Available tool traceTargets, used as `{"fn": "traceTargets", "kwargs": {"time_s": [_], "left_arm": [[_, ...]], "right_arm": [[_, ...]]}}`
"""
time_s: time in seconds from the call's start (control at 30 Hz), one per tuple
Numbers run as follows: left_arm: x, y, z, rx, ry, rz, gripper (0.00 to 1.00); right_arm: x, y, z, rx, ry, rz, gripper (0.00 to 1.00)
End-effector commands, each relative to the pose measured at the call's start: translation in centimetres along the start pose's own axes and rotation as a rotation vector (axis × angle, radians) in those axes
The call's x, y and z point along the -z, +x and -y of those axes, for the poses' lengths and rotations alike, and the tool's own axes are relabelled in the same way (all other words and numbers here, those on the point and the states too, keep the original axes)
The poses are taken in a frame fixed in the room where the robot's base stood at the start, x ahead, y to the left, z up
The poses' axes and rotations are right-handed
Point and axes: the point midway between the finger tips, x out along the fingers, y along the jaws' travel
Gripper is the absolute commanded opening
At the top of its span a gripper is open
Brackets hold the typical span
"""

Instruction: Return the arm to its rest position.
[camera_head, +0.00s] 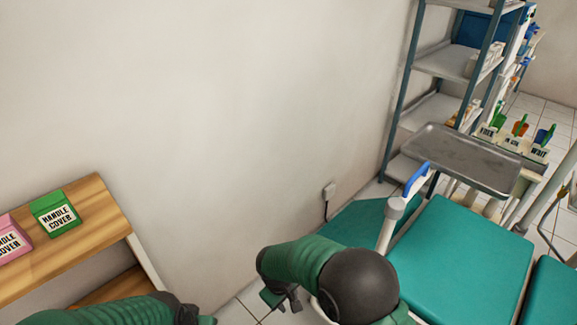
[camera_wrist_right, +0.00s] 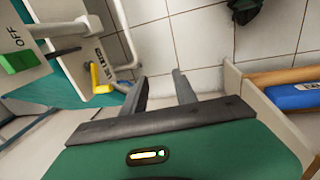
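My right gripper (camera_head: 282,298) shows at the bottom centre of the head view, partly hidden under my green right arm (camera_head: 300,262) with its dark rounded joint. In the right wrist view, the two grey fingers of the right gripper (camera_wrist_right: 160,80) stand apart with nothing between them, over the tiled floor. My left arm (camera_head: 110,313) shows only as a green and dark part at the bottom left edge of the head view. Its fingers do not show.
A wooden shelf (camera_head: 100,240) at left bears a green "HANDLE COVER" box (camera_head: 56,213) and a pink box (camera_head: 10,238). A teal dental chair (camera_head: 465,262), metal tray (camera_head: 470,160) and shelving rack (camera_head: 440,62) stand at right. A bare wall lies between.

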Motion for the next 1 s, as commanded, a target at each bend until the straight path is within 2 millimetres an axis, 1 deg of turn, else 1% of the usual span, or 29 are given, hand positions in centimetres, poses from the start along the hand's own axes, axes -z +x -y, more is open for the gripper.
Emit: {"fn": "traceTargets", "kwargs": {"time_s": [0.03,0.27,0.37,0.5,0.57,0.63,0.77,0.9,0.93,0.97,1.0], "left_arm": [[0.0,-0.1,0.0,0.000,0.000,-0.001,0.43],[0.1,0.0,0.0,0.000,0.000,-0.001,0.43],[0.1,0.0,0.0,0.000,0.000,-0.001,0.43],[0.1,-0.1,0.0,0.000,0.000,-0.001,0.43],[0.1,-0.1,0.0,0.000,0.000,-0.001,0.43],[0.1,0.0,0.0,0.000,0.000,-0.001,0.43],[0.1,0.0,0.0,0.000,0.000,-0.001,0.43],[0.1,0.0,0.0,0.000,0.000,-0.001,0.43],[0.3,-1.3,0.0,0.000,0.000,0.000,0.43],[0.7,-2.9,0.0,0.000,0.000,0.001,0.43],[1.0,-4.2,0.0,0.000,0.000,-0.001,0.43]], "right_arm": [[-0.7,-0.9,-1.0,0.002,0.030,-0.007,0.34],[-4.7,-3.4,-3.7,0.030,0.158,-0.026,0.34],[-7.0,-4.8,-4.8,0.041,0.232,-0.039,0.34],[-10.9,-6.6,-6.2,0.057,0.353,-0.061,0.34],[-12.7,-7.3,-6.7,0.063,0.408,-0.072,0.34],[-15.0,-8.1,-7.1,0.069,0.477,-0.085,0.34],[-19.4,-9.5,-7.3,0.077,0.618,-0.115,0.34],[-24.3,-10.5,-6.6,0.079,0.782,-0.151,0.34],[-24.6,-11.9,-6.8,0.079,0.795,-0.156,0.34],[-24.3,-13.5,-7.2,0.080,0.786,-0.154,0.34],[-24.2,-14.6,-7.3,0.081,0.784,-0.152,0.34]]}}
